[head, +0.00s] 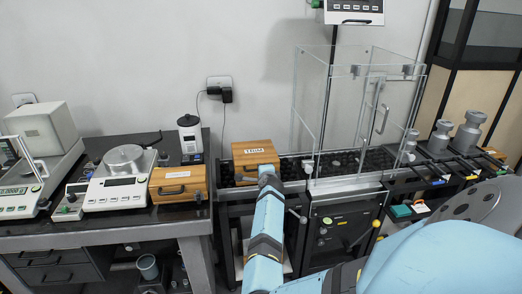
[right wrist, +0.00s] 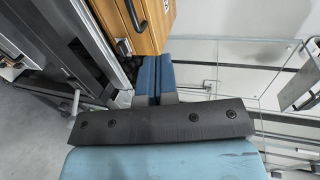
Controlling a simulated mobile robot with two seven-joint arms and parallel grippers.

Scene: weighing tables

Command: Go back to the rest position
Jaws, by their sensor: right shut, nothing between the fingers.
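My right arm reaches in from the lower right of the head view. Its right gripper (head: 267,170) is at the front right corner of a wooden box (head: 254,161) with a label and a dark handle. In the right wrist view the two blue fingers of the right gripper (right wrist: 155,75) lie together, shut and empty. The wooden box (right wrist: 150,22) is right beside them, its handle facing left. I cannot tell whether the fingertips touch it. My left gripper is not in view.
A glass enclosure (head: 345,115) stands right of the box on the dark bench. Metal weights (head: 468,132) stand further right. A gap separates the tables.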

